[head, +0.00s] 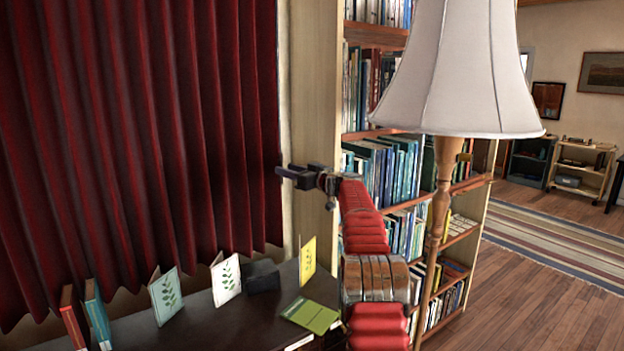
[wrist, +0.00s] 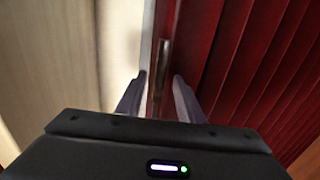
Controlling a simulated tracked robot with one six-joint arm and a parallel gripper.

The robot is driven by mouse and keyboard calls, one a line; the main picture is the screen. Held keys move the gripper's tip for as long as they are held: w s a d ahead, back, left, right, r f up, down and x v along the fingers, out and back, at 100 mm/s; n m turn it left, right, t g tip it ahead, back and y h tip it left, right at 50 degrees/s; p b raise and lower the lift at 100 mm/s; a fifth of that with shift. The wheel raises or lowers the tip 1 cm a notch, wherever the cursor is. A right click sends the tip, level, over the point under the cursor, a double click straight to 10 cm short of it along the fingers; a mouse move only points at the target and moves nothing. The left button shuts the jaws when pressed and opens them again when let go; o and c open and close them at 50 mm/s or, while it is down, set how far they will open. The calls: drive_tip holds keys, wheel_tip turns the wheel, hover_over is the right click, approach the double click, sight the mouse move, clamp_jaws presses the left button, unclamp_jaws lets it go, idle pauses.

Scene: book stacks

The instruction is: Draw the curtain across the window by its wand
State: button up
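The dark red pleated curtain (head: 140,130) hangs across the left of the head view, its edge near the pale window frame or wall strip (head: 285,100). In the wrist view the curtain (wrist: 240,70) fills the right side. A thin greyish wand (wrist: 161,75) hangs along its edge there; I cannot make it out in the head view. My gripper (head: 287,173) is at the curtain's right edge. In the wrist view its fingers (wrist: 158,92) are apart, one each side of the wand, with gaps showing. The window itself is hidden.
Below the curtain, a dark desk (head: 225,322) bears books, standing cards (head: 226,279), a black box (head: 262,276) and a green booklet (head: 312,316). A lamp (head: 460,75) stands right of my arm, before a full bookcase (head: 385,165). Open wooden floor (head: 545,290) lies right.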

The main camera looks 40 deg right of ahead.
drive_tip(key=s+d, duration=0.2)
drive_tip(key=s, duration=1)
drive_tip(key=shift+d, duration=0.1)
idle(0.5)
